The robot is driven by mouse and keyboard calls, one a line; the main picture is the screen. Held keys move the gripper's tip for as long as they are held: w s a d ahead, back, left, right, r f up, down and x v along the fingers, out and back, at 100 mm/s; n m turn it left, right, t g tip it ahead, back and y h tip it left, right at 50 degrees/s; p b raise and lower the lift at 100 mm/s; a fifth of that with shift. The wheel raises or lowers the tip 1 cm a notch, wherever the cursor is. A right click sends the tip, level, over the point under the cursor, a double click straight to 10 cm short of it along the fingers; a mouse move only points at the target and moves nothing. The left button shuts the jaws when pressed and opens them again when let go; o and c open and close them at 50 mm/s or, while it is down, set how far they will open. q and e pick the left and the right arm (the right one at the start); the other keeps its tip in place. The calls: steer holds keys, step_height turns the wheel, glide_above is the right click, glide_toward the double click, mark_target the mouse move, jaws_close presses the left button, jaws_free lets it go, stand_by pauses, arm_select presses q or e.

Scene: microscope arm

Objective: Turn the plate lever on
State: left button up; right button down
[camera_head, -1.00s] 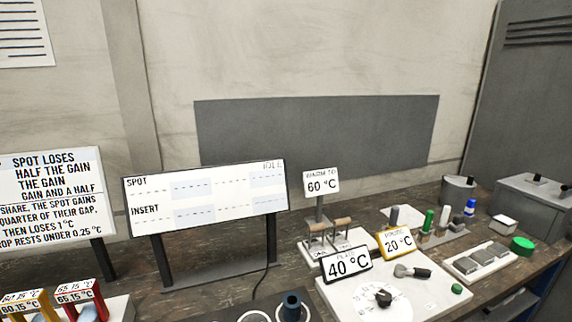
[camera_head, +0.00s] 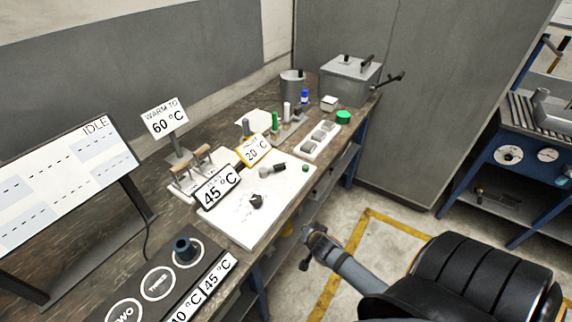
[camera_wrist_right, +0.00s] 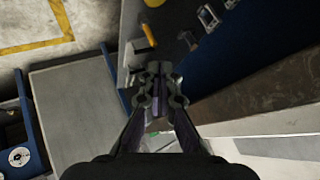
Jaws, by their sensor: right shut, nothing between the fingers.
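The white plate board (camera_head: 275,205) lies on the bench with a sign reading 45 °C (camera_head: 218,188) at its left edge. A small lever with a grey body and dark handle (camera_head: 273,169) lies on the board, its handle toward the right. A dark knob (camera_head: 256,201) and a green button (camera_head: 305,168) are also on it. My right gripper (camera_head: 311,245) is shut and empty, in front of the bench edge, apart from the board. It also shows shut in the right wrist view (camera_wrist_right: 159,82). My left gripper is out of view.
A metal box (camera_head: 350,78) is at the far end. A dark panel with rings (camera_head: 158,283) lies nearer. The floor aisle is open.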

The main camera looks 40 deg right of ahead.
step_height(320, 180, up, 11)
steer(key=w+a+m+t+p, duration=0.1)
steer(key=w+m+t, duration=0.1)
steer(key=m+t, duration=0.2)
steer(key=m, duration=0.4)
glide_toward(285, 179)
steer(key=shift+s+d+r, duration=0.25)
steer(key=shift+s+r, duration=0.2)
steer(key=shift+r, duration=0.05)
steer(key=shift+w+r+m+t+y, duration=0.3)
steer(key=shift+w+r+t, duration=0.05)
steer(key=shift+r+t, duration=0.05)
steer(key=p+x, duration=0.2)
steer(key=x, duration=0.8)
